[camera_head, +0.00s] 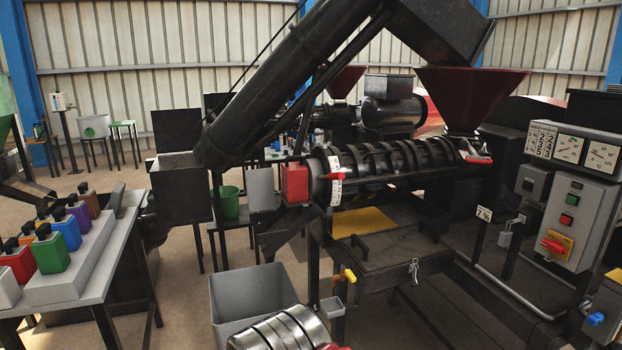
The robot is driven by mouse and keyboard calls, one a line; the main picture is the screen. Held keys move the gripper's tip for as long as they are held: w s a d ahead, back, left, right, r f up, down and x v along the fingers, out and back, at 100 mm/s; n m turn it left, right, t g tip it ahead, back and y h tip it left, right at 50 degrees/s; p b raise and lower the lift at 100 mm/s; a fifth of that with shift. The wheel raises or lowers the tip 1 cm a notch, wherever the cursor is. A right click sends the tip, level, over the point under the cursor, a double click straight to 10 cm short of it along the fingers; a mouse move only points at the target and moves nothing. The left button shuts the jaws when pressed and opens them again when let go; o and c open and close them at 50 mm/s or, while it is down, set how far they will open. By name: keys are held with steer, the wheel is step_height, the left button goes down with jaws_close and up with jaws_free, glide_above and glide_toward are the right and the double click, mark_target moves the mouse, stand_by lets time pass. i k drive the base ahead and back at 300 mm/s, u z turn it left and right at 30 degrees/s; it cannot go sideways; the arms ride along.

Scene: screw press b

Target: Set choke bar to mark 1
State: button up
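The screw press (400,158) stands at the middle right, with a ribbed black barrel under a dark red hopper. At its left end is a white curved scale (336,188) with small dark marks, too small to read. A short red bar (334,176), which looks like the choke bar, lies across the scale near its middle. I cannot tell which mark it points at. A red block (295,182) sits just left of the scale. My gripper is not in view.
A thick black inclined chute (290,85) crosses above the press's left end. A grey bin (250,297) and a banded metal cylinder (280,330) stand in front. A yellow-handled tap (345,276) projects below. A control panel (575,205) is at right, a table with coloured containers (92,262) at left.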

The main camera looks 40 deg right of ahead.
mark_target(316, 176)
steer(key=u, duration=1.1)
steer(key=k, duration=0.75)
steer(key=z, duration=1.15)
steer(key=i, duration=1)
steer(key=z, duration=0.05)
